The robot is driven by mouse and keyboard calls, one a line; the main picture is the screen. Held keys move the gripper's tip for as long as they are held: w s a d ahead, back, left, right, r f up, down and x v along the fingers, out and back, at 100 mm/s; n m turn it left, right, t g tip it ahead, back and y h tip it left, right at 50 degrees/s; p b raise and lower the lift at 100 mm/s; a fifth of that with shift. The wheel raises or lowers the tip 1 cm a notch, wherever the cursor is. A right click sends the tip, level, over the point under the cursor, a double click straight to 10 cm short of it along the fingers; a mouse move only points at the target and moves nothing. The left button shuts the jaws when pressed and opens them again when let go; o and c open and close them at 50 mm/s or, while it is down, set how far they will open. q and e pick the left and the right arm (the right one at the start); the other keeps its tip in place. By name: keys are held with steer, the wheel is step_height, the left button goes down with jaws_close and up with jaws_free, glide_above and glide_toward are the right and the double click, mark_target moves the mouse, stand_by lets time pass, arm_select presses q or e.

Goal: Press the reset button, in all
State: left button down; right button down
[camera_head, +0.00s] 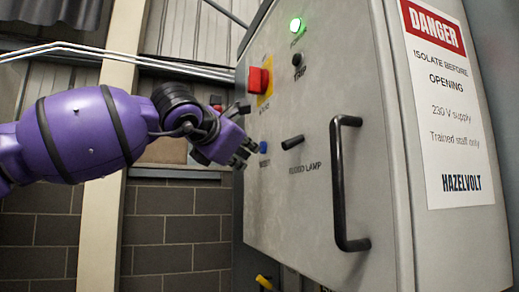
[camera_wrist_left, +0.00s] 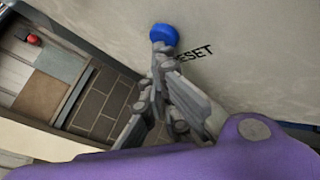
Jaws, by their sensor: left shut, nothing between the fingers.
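The reset button (camera_head: 263,147) is a small blue round button low on the left of the grey cabinet door. In the left wrist view the blue button (camera_wrist_left: 164,36) sits just past my fingertips, with the lettering "RESET" (camera_wrist_left: 193,53) partly covered by a finger. My left gripper (camera_head: 248,148) comes in from the left, its fingers shut and empty. In the left wrist view its fingertips (camera_wrist_left: 160,52) are right at the button's near edge. I cannot tell whether they touch it. My right gripper is not in view.
The grey cabinet door (camera_head: 290,205) carries a red switch on a yellow plate (camera_head: 260,79), a black trip button (camera_head: 297,59), a lit green lamp (camera_head: 296,25), a black lamp switch (camera_head: 292,142) and a black handle (camera_head: 338,185). A danger sign (camera_head: 447,110) is at right.

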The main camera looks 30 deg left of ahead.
arm_select(q)
steer(key=shift+w+d, duration=0.1)
steer(key=shift+w, duration=0.05)
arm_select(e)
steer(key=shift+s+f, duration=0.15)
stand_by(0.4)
arm_select(q)
steer(key=shift+s+a, duration=0.55)
steer(key=shift+s, duration=0.2)
